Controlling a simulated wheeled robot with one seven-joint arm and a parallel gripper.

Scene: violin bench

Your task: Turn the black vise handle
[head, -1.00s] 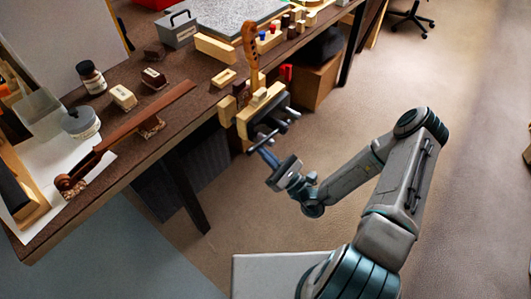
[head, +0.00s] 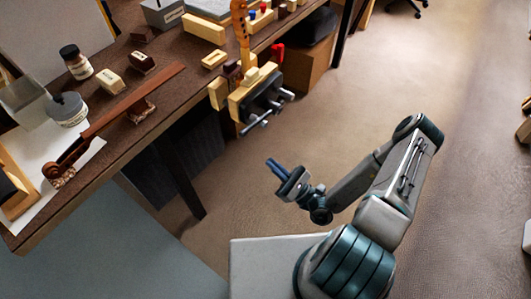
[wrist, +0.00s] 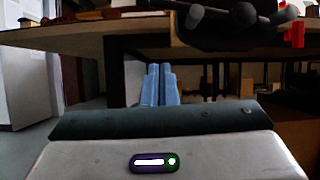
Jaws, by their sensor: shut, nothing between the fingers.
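The vise (head: 258,100) is clamped at the edge of the workbench, with wooden jaws and a dark metal body. Its handle (head: 256,126) is a bar on the front, below the body. My gripper (head: 270,162) is shut and empty, in the open air below and in front of the vise, apart from the handle. Its blue fingers (wrist: 159,75) are together in the wrist view, pointing under the bench top.
The workbench (head: 115,125) holds a violin neck (head: 130,105), jars, small boxes and wood blocks. A bench leg (head: 180,175) stands left of my gripper. A cardboard box (head: 308,65) is under the bench.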

